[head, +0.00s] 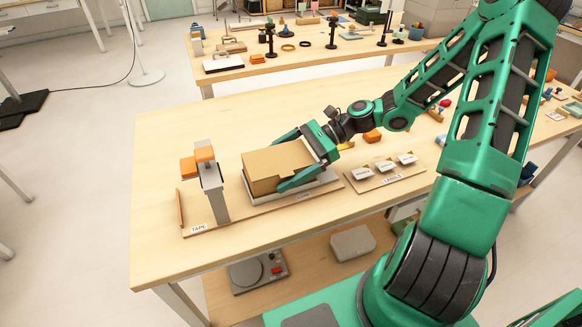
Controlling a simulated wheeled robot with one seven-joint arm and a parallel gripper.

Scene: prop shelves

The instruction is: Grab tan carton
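The tan carton (272,165) is a closed box resting on a pale flat platform (316,187) on the wooden table. My gripper (281,161) reaches in from the right, with one green finger along the carton's far side and the other along its near side. The fingers straddle the carton. Whether both fingers press on its sides cannot be told from this view. The carton's right end is partly hidden by the gripper's palm.
A tape dispenser (213,190) with orange parts stands just left of the carton. A board with several white labels (385,171) lies to the right. The table's front left is bare. A grey box (352,243) sits on the lower shelf.

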